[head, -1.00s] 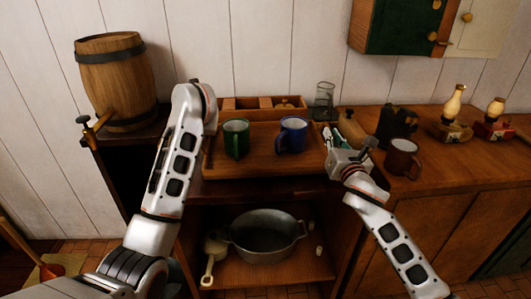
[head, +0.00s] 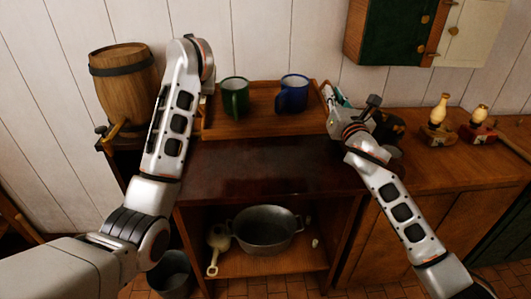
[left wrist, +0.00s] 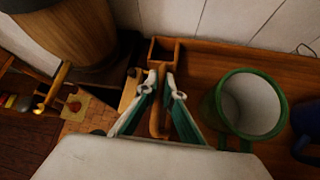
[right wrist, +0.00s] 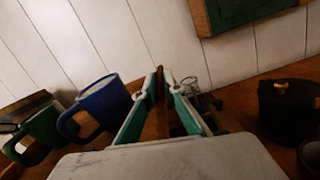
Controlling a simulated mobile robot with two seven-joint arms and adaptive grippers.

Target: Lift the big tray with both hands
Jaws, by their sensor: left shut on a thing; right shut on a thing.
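The big wooden tray (head: 262,126) is held level above the counter, as far as I can tell. It carries a green mug (head: 235,96) and a blue mug (head: 292,93), both upright. My left gripper (left wrist: 160,82) is shut on the tray's left wall (left wrist: 155,122); in the head view its fingers are mostly hidden behind my arm. My right gripper (head: 331,97) is shut on the tray's right wall; the right wrist view shows that wall (right wrist: 162,105) between the fingers. The green mug (left wrist: 248,103) is close to my left fingers.
The dark countertop (head: 255,165) below the tray is bare in front. A barrel (head: 125,88) stands at the left. Two lamps (head: 440,112) (head: 479,117) stand on the right counter. A metal pot (head: 263,233) sits on the shelf below. A wall cabinet (head: 390,35) hangs above right.

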